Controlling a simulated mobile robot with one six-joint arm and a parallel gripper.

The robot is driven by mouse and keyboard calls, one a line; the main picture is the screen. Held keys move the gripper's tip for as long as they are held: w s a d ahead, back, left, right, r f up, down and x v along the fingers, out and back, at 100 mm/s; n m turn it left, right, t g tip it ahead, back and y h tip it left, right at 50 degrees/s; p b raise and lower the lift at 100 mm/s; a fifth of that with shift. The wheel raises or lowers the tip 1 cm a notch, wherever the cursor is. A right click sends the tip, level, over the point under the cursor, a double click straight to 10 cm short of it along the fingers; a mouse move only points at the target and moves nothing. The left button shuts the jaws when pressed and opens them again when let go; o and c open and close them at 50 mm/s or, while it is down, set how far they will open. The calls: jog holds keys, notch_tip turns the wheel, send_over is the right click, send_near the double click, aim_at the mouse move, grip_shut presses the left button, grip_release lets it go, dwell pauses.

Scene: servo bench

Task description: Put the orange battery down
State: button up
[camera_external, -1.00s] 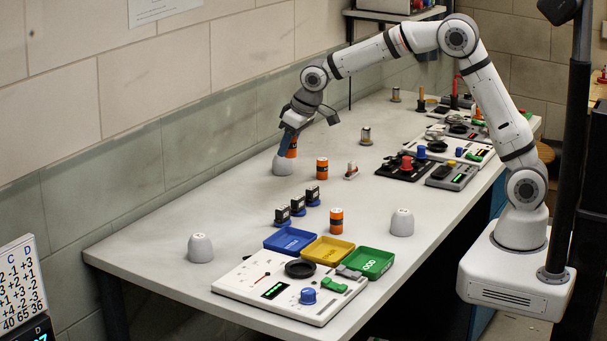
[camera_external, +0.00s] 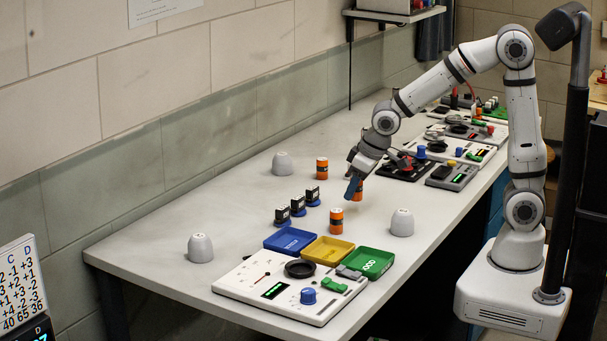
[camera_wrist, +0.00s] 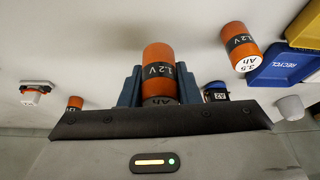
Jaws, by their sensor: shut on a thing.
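My gripper (camera_external: 353,190) is shut on an orange battery (camera_external: 358,190) with a dark band, over the middle of the table. In the wrist view the held battery (camera_wrist: 158,62) sits between the blue fingers, its band reading "1.2 V". I cannot tell for sure how far it is above the table. A second orange battery (camera_external: 336,221) stands nearer the trays; it also shows at the right of the wrist view (camera_wrist: 238,42). A third orange battery (camera_external: 322,169) stands further back, left of my gripper.
Blue (camera_external: 290,240), yellow (camera_external: 328,250) and green (camera_external: 369,262) trays stand in front, by a white panel (camera_external: 245,285). Grey domes (camera_external: 283,164), (camera_external: 402,223), (camera_external: 200,248) and small dark-topped blue servos (camera_external: 298,206) stand around. A black device board (camera_external: 400,170) lies behind. Some bare table surrounds my gripper.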

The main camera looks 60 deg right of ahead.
aim_at(353, 217)
jog(key=shift+f, duration=2.3)
jog(key=shift+f+b, duration=0.2)
jog(key=shift+b, duration=0.2)
jog(key=o, duration=1)
jog(key=shift+o, duration=0.2)
jog(key=shift+r, duration=0.1)
